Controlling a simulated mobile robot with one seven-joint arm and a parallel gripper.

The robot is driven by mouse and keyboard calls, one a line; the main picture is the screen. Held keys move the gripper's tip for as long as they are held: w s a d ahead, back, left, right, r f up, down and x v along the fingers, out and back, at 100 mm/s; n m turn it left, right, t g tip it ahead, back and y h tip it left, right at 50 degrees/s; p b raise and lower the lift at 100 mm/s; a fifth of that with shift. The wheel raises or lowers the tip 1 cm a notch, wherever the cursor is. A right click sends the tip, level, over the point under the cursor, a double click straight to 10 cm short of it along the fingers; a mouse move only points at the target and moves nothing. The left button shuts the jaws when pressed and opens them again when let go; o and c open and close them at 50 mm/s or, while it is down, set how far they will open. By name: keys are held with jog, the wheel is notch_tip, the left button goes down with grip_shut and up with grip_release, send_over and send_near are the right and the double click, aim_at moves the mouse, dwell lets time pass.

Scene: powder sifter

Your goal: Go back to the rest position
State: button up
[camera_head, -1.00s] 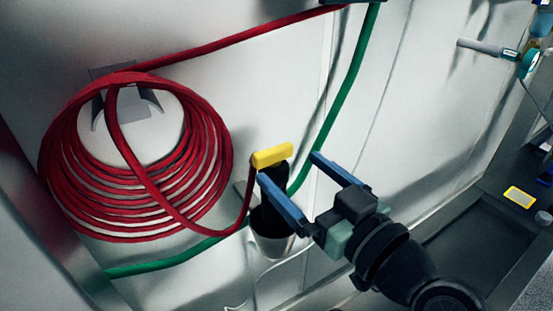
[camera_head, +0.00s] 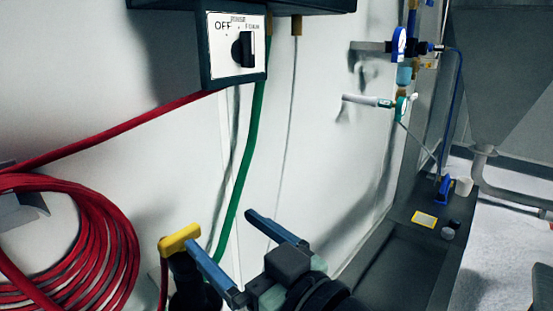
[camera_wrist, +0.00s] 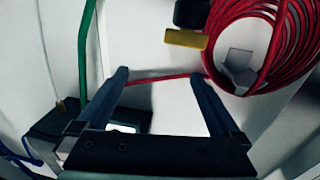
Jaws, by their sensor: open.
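My gripper (camera_head: 222,245) is in the lower middle of the head view, its two blue fingers spread wide with nothing between them. In the wrist view my gripper (camera_wrist: 162,78) is also open and empty. A yellow-topped black handle (camera_head: 180,240) stands close to the left finger in the head view; I cannot tell whether they touch. The yellow part (camera_wrist: 186,39) shows near the top of the wrist view, apart from the fingers. The holder below the handle is mostly hidden.
A coiled red hose (camera_head: 112,245) hangs on the wall at left. A switch box (camera_head: 233,47) and green hose (camera_head: 257,120) are above my gripper. Gauges and valves (camera_head: 400,45) stick out at upper right. A dark bench (camera_head: 385,262) runs along the right; a metal hopper (camera_head: 500,80) stands beyond.

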notch_tip(320, 180, up, 11)
jog(key=w+d+m+t+h+p, duration=0.2)
jog(key=m+t+h+p, duration=0.1)
jog(key=t+h, duration=0.15)
jog(key=s+d+r+m+t+h+p, duration=0.2)
jog(key=s+r+m+t+h, duration=0.1)
jog(key=r, duration=0.8)
jog(key=s+d+r+m+t+h+p, duration=0.2)
jog(key=s+r+t+h, duration=0.3)
jog(key=r, duration=0.7)
jog(key=s+d+m+t, duration=0.1)
jog(key=s+t, duration=0.1)
jog(key=s, duration=0.1)
jog(key=shift+r, duration=0.15)
